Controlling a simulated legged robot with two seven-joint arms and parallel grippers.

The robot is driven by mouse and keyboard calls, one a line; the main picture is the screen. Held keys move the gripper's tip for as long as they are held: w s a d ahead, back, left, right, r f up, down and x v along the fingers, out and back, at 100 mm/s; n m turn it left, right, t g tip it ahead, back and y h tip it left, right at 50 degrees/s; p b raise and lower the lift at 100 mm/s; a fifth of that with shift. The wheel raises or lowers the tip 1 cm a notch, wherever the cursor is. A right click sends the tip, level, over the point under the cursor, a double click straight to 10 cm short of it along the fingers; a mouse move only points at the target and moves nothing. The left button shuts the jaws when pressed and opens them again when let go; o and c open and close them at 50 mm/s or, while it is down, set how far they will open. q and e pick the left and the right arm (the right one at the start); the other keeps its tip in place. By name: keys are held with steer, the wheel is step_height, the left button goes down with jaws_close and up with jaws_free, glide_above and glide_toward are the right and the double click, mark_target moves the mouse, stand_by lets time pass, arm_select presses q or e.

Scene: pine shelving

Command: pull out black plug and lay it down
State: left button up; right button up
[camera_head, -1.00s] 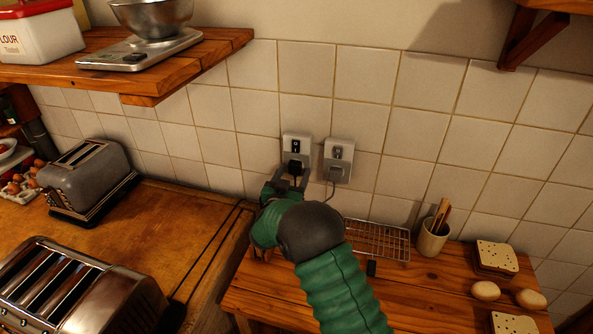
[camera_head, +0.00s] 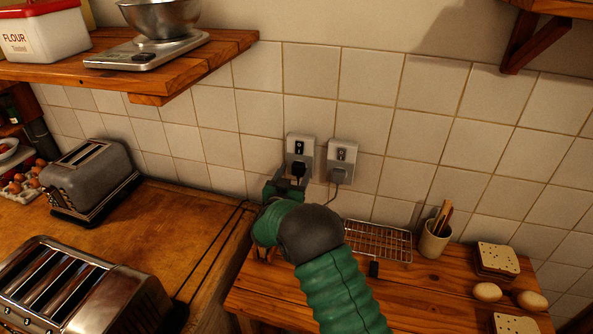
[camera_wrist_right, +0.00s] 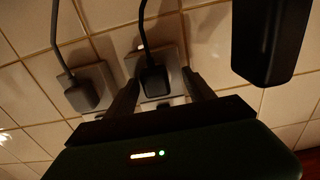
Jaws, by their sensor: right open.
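The black plug (camera_head: 298,169) sits in the left wall socket (camera_head: 301,146), its cable hanging down. In the right wrist view the black plug (camera_wrist_right: 154,80) shows in the middle, with its cord rising from it. My right gripper (camera_head: 288,186) is just below and in front of the plug. In the wrist view its two dark fingers stand apart on either side of the plug (camera_wrist_right: 160,86), and I cannot tell whether they touch it. A grey plug (camera_head: 340,176) is in the right socket (camera_head: 343,153). My left gripper is not in view.
Two toasters (camera_head: 90,178) stand on the left counter. A shelf (camera_head: 215,55) juts out at upper left. Bare table shows in front of the rack.

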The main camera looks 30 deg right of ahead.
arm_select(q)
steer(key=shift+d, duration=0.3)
arm_select(e)
steer(key=shift+s+d+f, duration=0.1)
steer(key=shift+s+d, duration=0.05)
steer(key=shift+d, duration=0.25)
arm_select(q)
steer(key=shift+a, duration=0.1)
arm_select(e)
steer(key=shift+a, duration=0.1)
steer(key=c, duration=0.3)
jaws_close()
steer(key=shift+s+a, duration=0.1)
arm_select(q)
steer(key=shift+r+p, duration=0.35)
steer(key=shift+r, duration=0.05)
arm_select(e)
steer(key=shift+v, duration=2.9)
